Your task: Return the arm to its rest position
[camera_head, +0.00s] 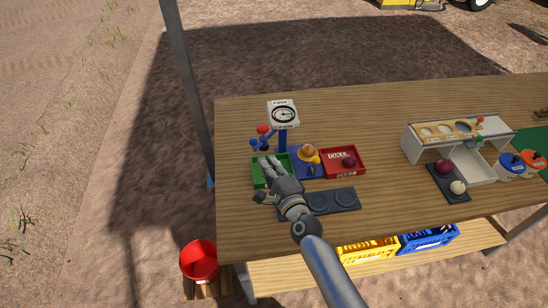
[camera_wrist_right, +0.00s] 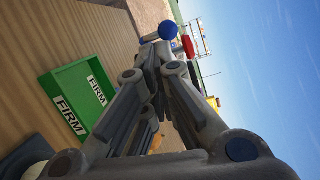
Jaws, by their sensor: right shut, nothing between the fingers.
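My right gripper (camera_head: 268,165) reaches in from the bottom of the head view, over the green tray (camera_head: 257,180) at the table's left. Its fingers are shut with nothing between them; they also meet in the right wrist view (camera_wrist_right: 155,52). The wrist view shows the green tray (camera_wrist_right: 62,79), marked FIRM, beside the fingers and looking empty where visible. My arm hides part of the tray in the head view. My left gripper is not in view.
A dial gauge (camera_head: 283,114) stands behind the green tray. A white-walled unit (camera_head: 412,148) stands right. The table's back is mostly clear.

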